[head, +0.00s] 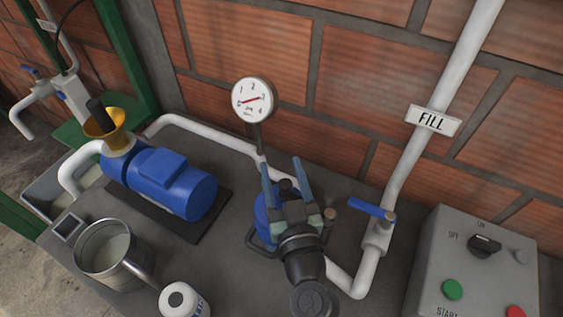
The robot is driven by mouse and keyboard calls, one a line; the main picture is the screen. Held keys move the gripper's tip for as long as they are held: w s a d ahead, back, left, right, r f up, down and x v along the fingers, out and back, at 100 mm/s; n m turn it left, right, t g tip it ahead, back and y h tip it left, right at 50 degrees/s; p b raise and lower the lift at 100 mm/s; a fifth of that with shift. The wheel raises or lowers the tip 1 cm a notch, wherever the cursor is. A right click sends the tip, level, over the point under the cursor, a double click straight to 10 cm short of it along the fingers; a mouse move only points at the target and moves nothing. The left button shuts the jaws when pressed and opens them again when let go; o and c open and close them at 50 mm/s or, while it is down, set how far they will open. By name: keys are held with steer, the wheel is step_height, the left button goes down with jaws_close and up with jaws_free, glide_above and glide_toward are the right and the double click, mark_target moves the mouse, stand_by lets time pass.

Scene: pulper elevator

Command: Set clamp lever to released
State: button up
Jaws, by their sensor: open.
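My gripper (281,164) is at the centre of the head view, its two blue-grey fingers spread apart with nothing seen held between them. It is above and in front of a blue body (262,217), which it largely hides. A dark rounded part (287,185) shows between the fingers, and a thin dark loop (254,241) sticks out at the left of the blue body. I cannot tell which part here is the clamp lever; it may be hidden behind my gripper. Contact between the fingers and the parts behind cannot be told.
A blue motor pump (172,182) with a brass funnel (106,123) stands left. A gauge (254,101) rises behind. A blue-handled valve (372,209) on the FILL pipe and a control box (470,265) are right. A metal jug (106,247) and white bottle (183,301) stand front left.

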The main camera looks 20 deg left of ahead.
steer(key=shift+w+a, duration=0.2)
steer(key=shift+w, duration=0.1)
jaws_close()
stand_by(1.3)
